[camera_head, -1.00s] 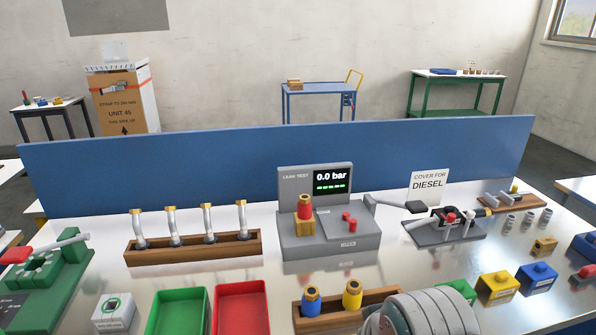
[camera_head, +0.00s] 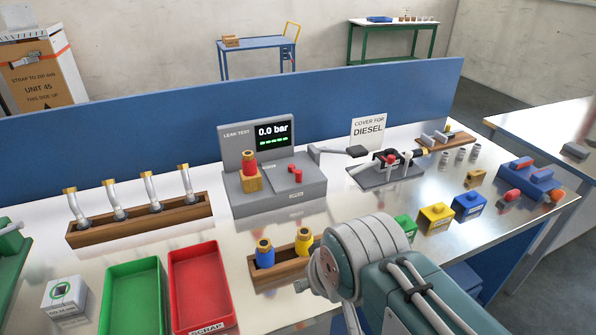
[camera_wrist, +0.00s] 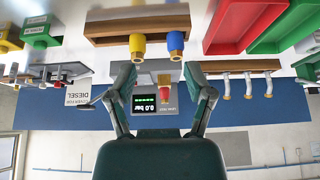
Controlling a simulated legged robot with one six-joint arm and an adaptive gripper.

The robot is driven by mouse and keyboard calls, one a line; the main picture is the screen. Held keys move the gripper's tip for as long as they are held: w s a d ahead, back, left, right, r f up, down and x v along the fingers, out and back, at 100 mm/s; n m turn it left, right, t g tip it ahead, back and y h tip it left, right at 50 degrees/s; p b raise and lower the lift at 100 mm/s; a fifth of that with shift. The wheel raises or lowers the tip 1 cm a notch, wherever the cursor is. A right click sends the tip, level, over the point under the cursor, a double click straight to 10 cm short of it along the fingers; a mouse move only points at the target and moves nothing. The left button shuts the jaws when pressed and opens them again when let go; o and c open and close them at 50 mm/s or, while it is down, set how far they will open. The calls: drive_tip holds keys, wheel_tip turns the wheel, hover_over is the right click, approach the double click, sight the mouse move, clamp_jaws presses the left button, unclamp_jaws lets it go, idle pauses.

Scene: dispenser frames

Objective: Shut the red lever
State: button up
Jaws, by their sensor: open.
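I cannot tell for sure which part is the red lever. Blue blocks with red, handle-like parts (camera_head: 512,195) lie at the right end of the bench in the head view. The grey leak tester (camera_head: 275,200) has small red parts (camera_head: 296,173) on its top. A green fixture (camera_head: 12,245) is cut off at the left edge, and no red handle shows on it now. My gripper (camera_wrist: 158,70) is open and empty in the upside-down wrist view, its fingers framing the tester's display beyond. In the head view my arm hides the gripper.
Near my arm stands a wooden block with blue and yellow fittings (camera_head: 264,253). Green (camera_head: 132,300) and red (camera_head: 200,285) trays lie left of it. A toggle clamp (camera_head: 385,172) and yellow (camera_head: 436,217) and blue boxes (camera_head: 469,205) stand rightward. A blue panel (camera_head: 150,110) backs the bench.

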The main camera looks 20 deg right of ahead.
drive_tip(key=shift+w+d+r, duration=0.1)
drive_tip(key=shift+w+r, duration=0.1)
drive_tip(key=shift+w, duration=0.4)
clamp_jaws()
drive_tip(key=w+d+f+m, duration=0.1)
drive_tip(key=w+d+m, duration=0.1)
drive_tip(key=w+d, duration=0.4)
drive_tip(key=w+d+f+m+t, duration=0.1)
drive_tip(key=w+d+m, duration=0.2)
drive_tip(key=w, duration=1)
drive_tip(key=w+d+f+m, duration=0.1)
drive_tip(key=w+d+m, duration=0.1)
drive_tip(key=w+d, duration=0.7)
drive_tip(key=shift+w+d+f+m+t+y, duration=0.35)
drive_tip(key=shift+w+d+m+t+y, duration=0.05)
drive_tip(key=shift+w, duration=0.35)
